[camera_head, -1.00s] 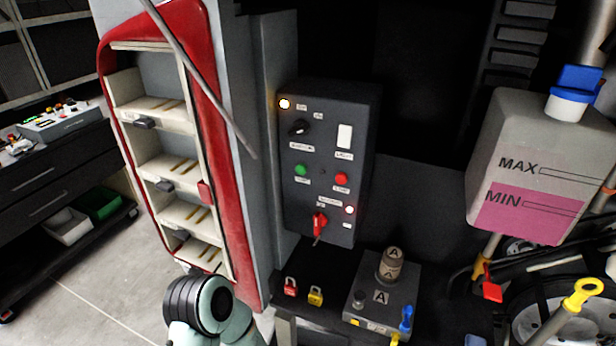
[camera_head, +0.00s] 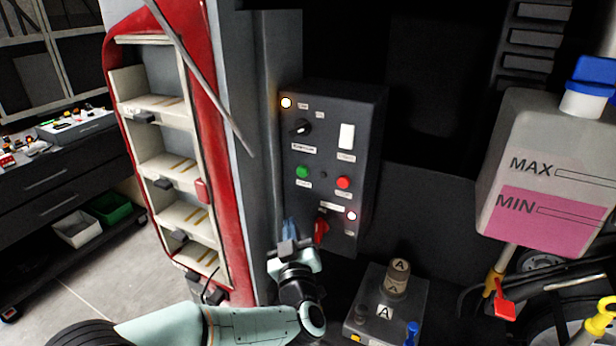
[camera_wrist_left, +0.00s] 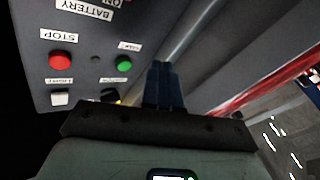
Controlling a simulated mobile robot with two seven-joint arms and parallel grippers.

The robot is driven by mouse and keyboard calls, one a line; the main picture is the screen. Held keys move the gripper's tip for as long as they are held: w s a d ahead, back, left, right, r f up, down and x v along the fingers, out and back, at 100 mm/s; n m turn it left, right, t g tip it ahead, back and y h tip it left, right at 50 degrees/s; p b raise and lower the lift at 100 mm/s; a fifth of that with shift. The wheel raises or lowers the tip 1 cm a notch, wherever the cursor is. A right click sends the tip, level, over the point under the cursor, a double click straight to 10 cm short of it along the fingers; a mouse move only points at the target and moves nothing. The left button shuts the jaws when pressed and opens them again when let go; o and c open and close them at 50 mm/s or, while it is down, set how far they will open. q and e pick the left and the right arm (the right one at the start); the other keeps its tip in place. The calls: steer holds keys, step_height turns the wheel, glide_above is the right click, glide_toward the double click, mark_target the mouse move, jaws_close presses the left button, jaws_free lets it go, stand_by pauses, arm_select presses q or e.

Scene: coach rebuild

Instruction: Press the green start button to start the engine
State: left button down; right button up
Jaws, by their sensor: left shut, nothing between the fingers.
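The green start button (camera_head: 303,172) is on the left side of the dark control box (camera_head: 360,130), left of the red stop button (camera_head: 343,183). My left gripper (camera_head: 290,228) is shut and empty, with its fingers pointing up below the green button, left of the red switch (camera_head: 321,230). In the left wrist view the green button (camera_wrist_left: 124,63) is left of and beyond the shut fingertips (camera_wrist_left: 163,70), apart from them. The red button (camera_wrist_left: 63,61) is further left there. My right gripper is not in view.
A white rocker switch (camera_head: 346,136) and a black knob (camera_head: 300,127) sit higher on the box. Lamps glow at its top left and lower right. A grey block (camera_head: 400,325) with a bottle marked A is below right. The red-edged open door (camera_head: 215,150) stands to the left.

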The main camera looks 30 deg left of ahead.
mark_target(302, 172)
arm_select(q)
steer(key=s+a+r+n+g+y, duration=0.1)
steer(key=s+r+n+y, duration=0.2)
steer(key=r, duration=0.5)
steer(key=shift+s+y+b, duration=0.3)
steer(key=shift+y+b, duration=0.05)
steer(key=shift+y, duration=0.05)
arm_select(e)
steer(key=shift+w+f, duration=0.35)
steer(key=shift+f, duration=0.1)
arm_select(q)
steer(key=shift+w+a+r, duration=0.1)
steer(key=shift+w+a+p, duration=0.15)
steer(key=shift+w+p, duration=0.5)
steer(key=shift+w, duration=0.8)
steer(key=shift+w+a+p, duration=0.15)
steer(key=shift+w+p, duration=0.45)
steer(key=shift+w, duration=0.8)
steer(key=shift+w+a+p, duration=0.15)
steer(key=shift+w+p, duration=0.5)
steer(key=shift+w, duration=0.8)
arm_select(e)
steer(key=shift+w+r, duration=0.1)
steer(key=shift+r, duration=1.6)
arm_select(q)
steer(key=shift+w, duration=0.1)
steer(key=shift+w, duration=0.35)
